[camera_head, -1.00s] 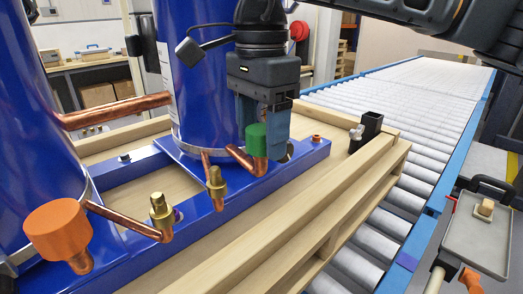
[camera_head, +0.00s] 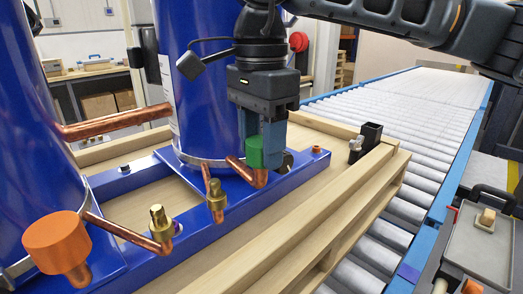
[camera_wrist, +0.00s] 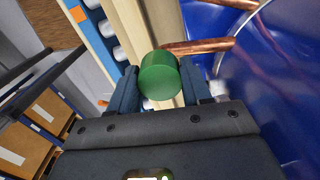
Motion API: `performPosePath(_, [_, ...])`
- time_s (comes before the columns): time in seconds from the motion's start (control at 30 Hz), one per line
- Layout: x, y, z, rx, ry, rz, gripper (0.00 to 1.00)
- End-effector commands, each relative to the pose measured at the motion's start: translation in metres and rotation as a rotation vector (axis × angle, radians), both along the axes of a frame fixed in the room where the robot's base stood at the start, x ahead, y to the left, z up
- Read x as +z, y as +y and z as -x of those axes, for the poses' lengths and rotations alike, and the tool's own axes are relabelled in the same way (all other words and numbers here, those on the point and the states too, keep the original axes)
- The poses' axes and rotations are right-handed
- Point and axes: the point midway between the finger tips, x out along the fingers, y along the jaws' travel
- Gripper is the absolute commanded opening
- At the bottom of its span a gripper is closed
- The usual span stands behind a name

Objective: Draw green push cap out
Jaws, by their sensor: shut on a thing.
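The green push cap (camera_head: 254,152) sits at the end of a short copper pipe (camera_head: 244,172) low on the rear blue compressor. In the wrist view the green cap (camera_wrist: 159,76) shows between the two blue fingers, with a copper pipe (camera_wrist: 200,46) just beyond it. My gripper (camera_head: 262,145) points down from above and is shut on the green cap. In the wrist view my gripper (camera_wrist: 159,90) has one finger on each side of the cap. Whether the cap is still seated on the pipe end cannot be told for certain; they appear to touch.
An orange cap (camera_head: 57,242) is on the front compressor's pipe. Brass fittings (camera_head: 161,225) stand on pipes nearby. The blue compressor base rests on a wooden pallet (camera_head: 290,225). A roller conveyor (camera_head: 400,150) runs along the right. A grey tray (camera_head: 480,240) is at lower right.

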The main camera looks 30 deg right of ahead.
Motion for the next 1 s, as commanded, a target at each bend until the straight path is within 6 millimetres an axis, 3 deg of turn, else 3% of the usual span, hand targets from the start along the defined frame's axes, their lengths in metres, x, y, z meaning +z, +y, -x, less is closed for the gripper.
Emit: performPosePath(1.0, [0.012, 0.000, 0.000, 0.000, 0.000, 0.000, 0.12])
